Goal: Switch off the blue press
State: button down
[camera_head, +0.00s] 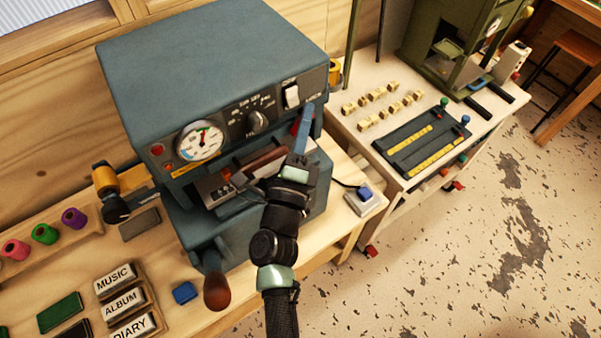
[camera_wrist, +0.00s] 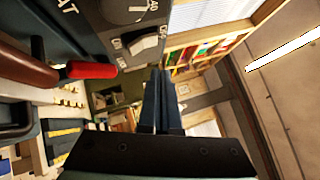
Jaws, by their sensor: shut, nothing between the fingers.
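The blue press (camera_head: 205,60) stands on the wooden bench, its front panel facing me. A white rocker switch (camera_head: 291,96) sits at the right end of that panel; it also shows in the wrist view (camera_wrist: 146,46). I cannot tell its position for sure. My gripper (camera_head: 308,108) is shut and empty, its blue fingers pointing up just right of and below the switch, with no clear contact. In the wrist view the closed fingers (camera_wrist: 160,75) end close to the switch plate. My fingers and wrist hide part of the panel's lower right.
The press has a dial gauge (camera_head: 200,140), a black knob (camera_head: 257,121) and a brown-knobbed lever (camera_head: 217,291). A red part (camera_wrist: 92,71) lies left of my fingers. A small box with a blue button (camera_head: 365,194) sits right. A green press (camera_head: 455,45) stands beyond.

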jog(key=s+a+b, duration=0.1)
jog(key=s, duration=0.9)
jog(key=shift+s+a, duration=0.15)
jog(key=shift+s, duration=0.1)
jog(key=shift+s+r, duration=0.1)
jog(key=shift+s, duration=0.05)
